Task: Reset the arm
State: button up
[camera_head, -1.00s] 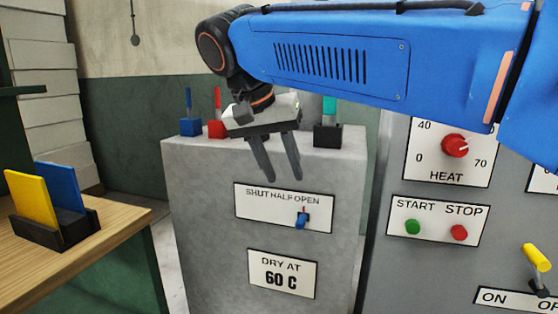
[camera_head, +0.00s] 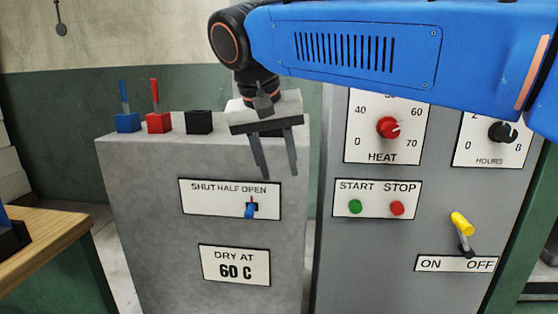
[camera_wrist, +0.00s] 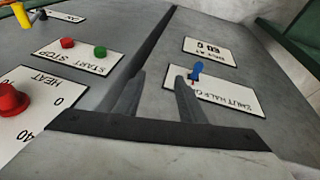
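My gripper (camera_head: 274,153) hangs from the blue arm (camera_head: 345,50) in front of the grey cabinet's top edge. Its two fingers are apart with nothing between them. It also shows in the wrist view (camera_wrist: 155,92), where the fingers are spread and empty. Below it is the SHUT HALF OPEN plate (camera_head: 215,198) with a small blue lever (camera_head: 250,210). The lever sits near the OPEN end in the head view. The wrist view shows the same blue lever (camera_wrist: 196,71) just beyond the right fingertip, apart from it.
A blue block (camera_head: 127,122), a red block (camera_head: 158,122) and a black block (camera_head: 199,122) stand on the cabinet (camera_head: 130,200). At right are a red HEAT knob (camera_head: 388,127), green START (camera_head: 355,207) and red STOP (camera_head: 397,208) buttons, and a yellow-handled switch (camera_head: 461,223). A wooden table (camera_head: 40,235) stands left.

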jog(key=s+d+f, duration=0.2)
jog(key=d+f, duration=0.2)
jog(key=d, duration=0.3)
jog(key=s+d+f+y, duration=0.1)
jog(key=d+f, duration=0.3)
jog(key=d, duration=0.3)
jog(key=s+d+f, duration=0.2)
jog(key=d+f, duration=0.1)
jog(key=d, duration=0.3)
jog(key=s+d+f, duration=0.5)
jog(key=f, duration=0.3)
jog(key=s+d+f+t+y, duration=0.1)
jog(key=s+d+f, duration=0.5)
jog(key=f, duration=0.2)
jog(key=shift+s+f, duration=0.2)
jog(key=shift+s, duration=0.05)
